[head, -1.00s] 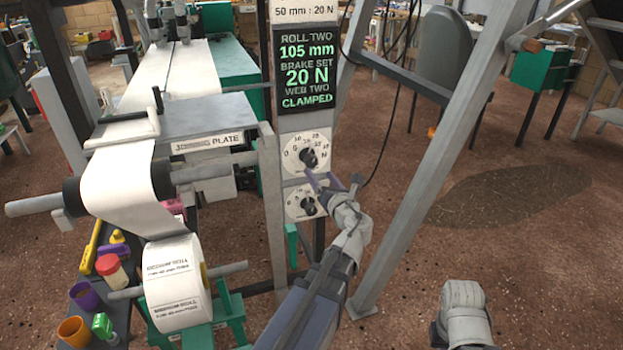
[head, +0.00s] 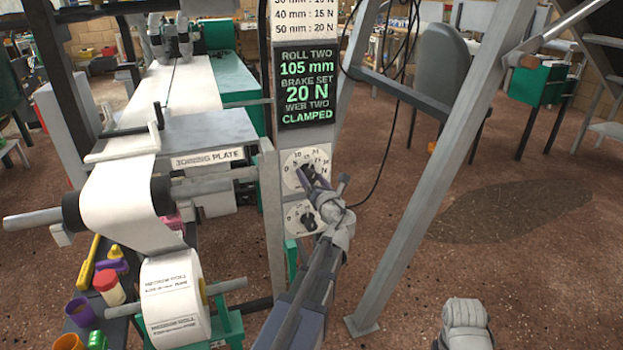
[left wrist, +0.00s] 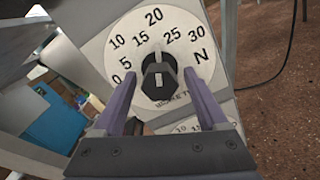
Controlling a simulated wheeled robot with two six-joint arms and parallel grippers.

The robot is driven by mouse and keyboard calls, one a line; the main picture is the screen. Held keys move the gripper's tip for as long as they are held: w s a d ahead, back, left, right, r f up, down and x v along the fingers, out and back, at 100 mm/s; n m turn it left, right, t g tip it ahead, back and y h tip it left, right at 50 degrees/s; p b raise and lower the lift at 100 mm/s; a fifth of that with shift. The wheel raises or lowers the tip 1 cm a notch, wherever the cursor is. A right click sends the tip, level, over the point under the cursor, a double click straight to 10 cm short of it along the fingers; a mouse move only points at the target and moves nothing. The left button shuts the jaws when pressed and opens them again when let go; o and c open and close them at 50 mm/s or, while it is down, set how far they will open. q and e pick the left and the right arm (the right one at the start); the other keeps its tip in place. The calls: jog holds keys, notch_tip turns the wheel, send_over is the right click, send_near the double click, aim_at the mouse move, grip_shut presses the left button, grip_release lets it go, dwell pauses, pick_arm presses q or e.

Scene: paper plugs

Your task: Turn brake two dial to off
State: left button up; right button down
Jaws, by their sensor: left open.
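The upper dial (head: 304,160) has a white face numbered to 30 N and a black knob. In the left wrist view the knob (left wrist: 158,77) carries a white mark on the side toward 20; the label below it is partly covered. My left gripper (head: 309,172) is at this dial in the head view. In the left wrist view its two purple fingers (left wrist: 160,84) are open, one on each side of the knob; contact is unclear. The display (head: 307,87) reads brake set 20 N and web two clamped.
A second dial (head: 305,217) sits just below, partly behind my left arm. The joining plate (head: 208,157) and paper roll (head: 172,300) stand to the left. A slanted metal post (head: 430,170) and a hanging black cable (head: 385,150) are to the right.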

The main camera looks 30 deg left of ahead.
pick_arm(q)
grip_shut()
dwell(0.6)
